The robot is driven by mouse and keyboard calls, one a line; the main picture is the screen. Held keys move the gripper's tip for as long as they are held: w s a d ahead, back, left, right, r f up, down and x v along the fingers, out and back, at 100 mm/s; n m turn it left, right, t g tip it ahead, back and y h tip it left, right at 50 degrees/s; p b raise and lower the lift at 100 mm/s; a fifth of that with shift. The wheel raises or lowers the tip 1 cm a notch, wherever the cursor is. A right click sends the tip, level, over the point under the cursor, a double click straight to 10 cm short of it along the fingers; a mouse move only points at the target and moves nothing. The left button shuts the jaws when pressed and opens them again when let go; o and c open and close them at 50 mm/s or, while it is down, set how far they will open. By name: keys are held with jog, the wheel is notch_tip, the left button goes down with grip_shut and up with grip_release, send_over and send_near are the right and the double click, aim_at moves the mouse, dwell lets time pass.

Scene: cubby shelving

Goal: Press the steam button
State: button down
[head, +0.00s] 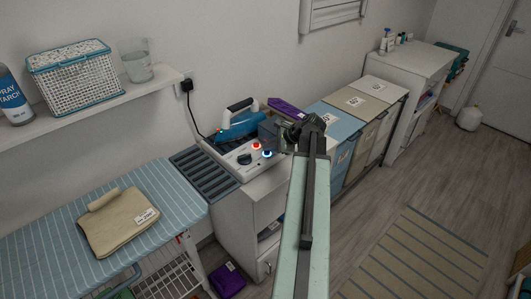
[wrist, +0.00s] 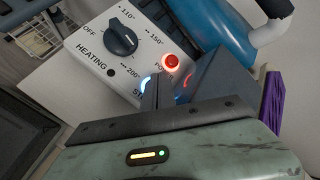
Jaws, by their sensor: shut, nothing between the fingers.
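The steam station (head: 232,152) is a white unit with a control panel, standing on a white cabinet. Its blue-lit steam button (head: 266,153) shows at the panel's right end, close to my gripper (head: 275,137). In the wrist view, the steam button (wrist: 146,83) is mostly hidden behind my gripper (wrist: 166,88), with blue glow at the fingers' edges. The "ST" of its label shows beside it. My gripper is shut and empty, in front of the panel. I cannot tell whether it touches the button.
A red-lit power button (wrist: 172,61) and a black heating dial (wrist: 120,38) sit beside the steam button. A blue iron (head: 238,125) rests on the station. An ironing board (head: 95,205) with a folded cloth (head: 120,220) is left. Lidded bins (head: 358,102) stand right; floor is open.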

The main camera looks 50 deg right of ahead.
aim_at(269, 152)
dwell(0.4)
jog(key=shift+f+b, duration=0.5)
jog(key=shift+r, duration=0.2)
jog(key=shift+r+p, duration=0.25)
jog(key=shift+p, duration=0.2)
notch_tip(269, 152, up, 6)
jog(key=p, duration=0.6)
jog(key=shift+r, duration=0.15)
dwell(0.6)
